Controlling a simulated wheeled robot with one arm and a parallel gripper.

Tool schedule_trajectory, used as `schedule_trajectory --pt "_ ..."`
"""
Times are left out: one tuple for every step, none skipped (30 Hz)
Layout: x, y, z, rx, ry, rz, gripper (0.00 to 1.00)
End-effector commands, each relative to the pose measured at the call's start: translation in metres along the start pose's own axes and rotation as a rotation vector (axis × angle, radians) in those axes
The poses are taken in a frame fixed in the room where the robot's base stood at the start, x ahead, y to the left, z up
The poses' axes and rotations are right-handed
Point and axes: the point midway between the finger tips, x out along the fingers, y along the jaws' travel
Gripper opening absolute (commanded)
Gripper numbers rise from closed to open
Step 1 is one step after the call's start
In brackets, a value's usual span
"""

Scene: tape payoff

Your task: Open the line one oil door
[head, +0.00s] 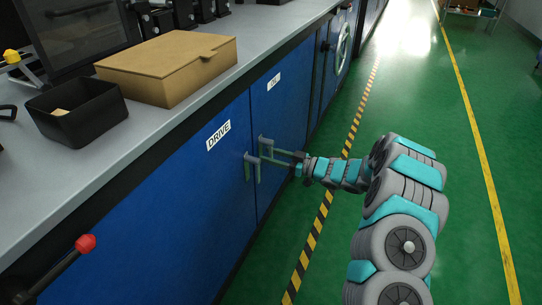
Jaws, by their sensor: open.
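The blue oil door (287,112) is in the right part of the cabinet front, with a small white label (274,82) that is hard to read at this angle. It looks closed, flush with the neighbouring blue door (205,190) marked DRIVE. Two upright bar handles sit close together at the seam: the DRIVE door's handle (247,169) and the oil door's handle (257,173). My gripper (270,152) is open at these handles, with its fingers pointing left toward the door. Whether a finger touches the oil door's handle I cannot tell.
A grey worktop (190,108) above the doors holds a cardboard box (165,68) and a black bin (78,110). A red-knobbed lever (85,243) stands out at lower left. A round handwheel (342,48) is further along. The green floor (420,90) on the right is clear.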

Motion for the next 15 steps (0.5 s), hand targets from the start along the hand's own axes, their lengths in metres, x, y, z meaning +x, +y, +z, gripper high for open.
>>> schedule_trajectory --pt "-0.0001 0.0 0.0 0.0 0.0 0.0 0.49" --pt "-0.0001 0.0 0.0001 0.0 0.0 0.0 0.46" --pt "-0.0001 -0.0001 0.0001 0.0 0.0 0.0 0.41" --pt "-0.0001 0.0 0.0001 0.0 0.0 0.0 0.38" --pt "-0.0001 -0.0001 0.0 0.0 0.0 0.0 0.34" --pt "-0.0001 0.0 0.0 0.0 0.0 0.0 0.3" --pt "-0.0001 -0.0001 0.0001 0.0 0.0 0.0 0.26" --pt "-0.0001 -0.0001 0.0001 0.0 0.0 0.0 0.23" --pt "-0.0001 -0.0001 0.0001 0.0 0.0 0.0 0.18" --pt "-0.0001 -0.0001 0.0001 0.0 0.0 0.0 0.15" --pt "-0.0001 -0.0001 0.0001 0.0 0.0 0.0 0.12" --pt "-0.0001 -0.0001 0.0001 0.0 0.0 0.0 0.07" --pt "-0.0001 -0.0001 0.0001 0.0 0.0 0.0 0.04" --pt "-0.0001 -0.0001 0.0001 0.0 0.0 0.0 0.01" --pt "-0.0001 -0.0001 0.0001 0.0 0.0 0.0 0.0"
